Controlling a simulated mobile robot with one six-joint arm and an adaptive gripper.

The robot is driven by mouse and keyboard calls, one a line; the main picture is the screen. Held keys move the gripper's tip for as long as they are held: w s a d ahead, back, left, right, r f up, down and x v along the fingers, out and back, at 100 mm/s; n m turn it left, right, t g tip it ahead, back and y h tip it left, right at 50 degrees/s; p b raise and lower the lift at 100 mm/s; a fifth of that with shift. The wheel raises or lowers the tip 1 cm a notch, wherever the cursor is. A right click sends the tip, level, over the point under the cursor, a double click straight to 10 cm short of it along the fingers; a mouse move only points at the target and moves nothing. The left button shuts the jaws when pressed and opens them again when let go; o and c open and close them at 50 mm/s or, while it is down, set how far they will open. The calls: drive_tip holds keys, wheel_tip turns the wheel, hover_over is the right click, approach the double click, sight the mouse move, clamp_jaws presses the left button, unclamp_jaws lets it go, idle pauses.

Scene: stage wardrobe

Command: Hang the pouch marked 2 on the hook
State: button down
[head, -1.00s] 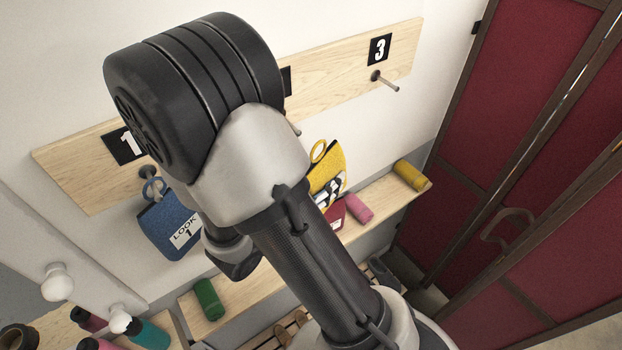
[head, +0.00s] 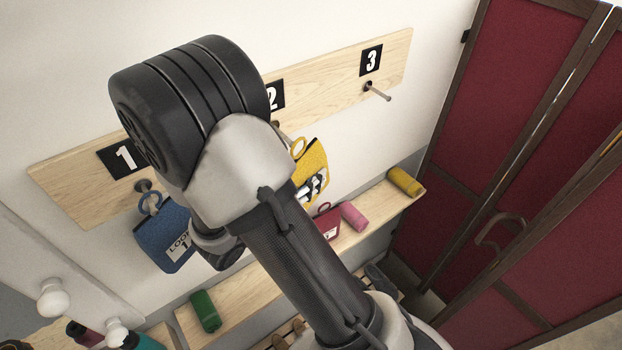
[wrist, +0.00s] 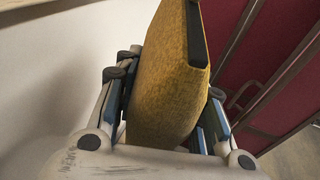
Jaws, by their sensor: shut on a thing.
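The yellow pouch (head: 314,160) has a yellow ring loop (head: 298,147) on top and sits near the board's middle. It also fills the middle of the wrist view (wrist: 170,90), between the fingers. My gripper (head: 314,187) is shut on its body; the same fingers show in the wrist view (wrist: 165,120). They cover its face, so I cannot read its number. The hook under the number 2 plate (head: 273,96) is mostly hidden behind my arm; a bit of it (head: 277,124) shows just above and left of the loop. I cannot tell whether the loop is around it.
A blue pouch marked LOOK 1 (head: 166,236) hangs on the hook under 1. The hook under 3 (head: 378,92) is empty. A wooden shelf (head: 240,301) below holds a red pouch (head: 328,224) and pink, yellow and green rolls. A red folding screen (head: 520,120) stands at right.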

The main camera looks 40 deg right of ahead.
drive_tip(key=shift+w+f+b, duration=0.15)
drive_tip(key=shift+w+f, duration=0.05)
drive_tip(key=shift+w, duration=0.65)
drive_tip(key=shift+w+f+b, duration=0.15)
drive_tip(key=shift+w+f, duration=0.1)
drive_tip(key=shift+w, duration=0.6)
drive_tip(key=shift+w+f+b, duration=0.15)
drive_tip(key=shift+w+f, duration=0.05)
drive_tip(key=shift+w, duration=0.65)
drive_tip(key=c, duration=1)
unclamp_jaws()
drive_tip(key=shift+o, duration=0.2)
drive_tip(key=shift+a, duration=0.1)
drive_tip(key=v, duration=1.2)
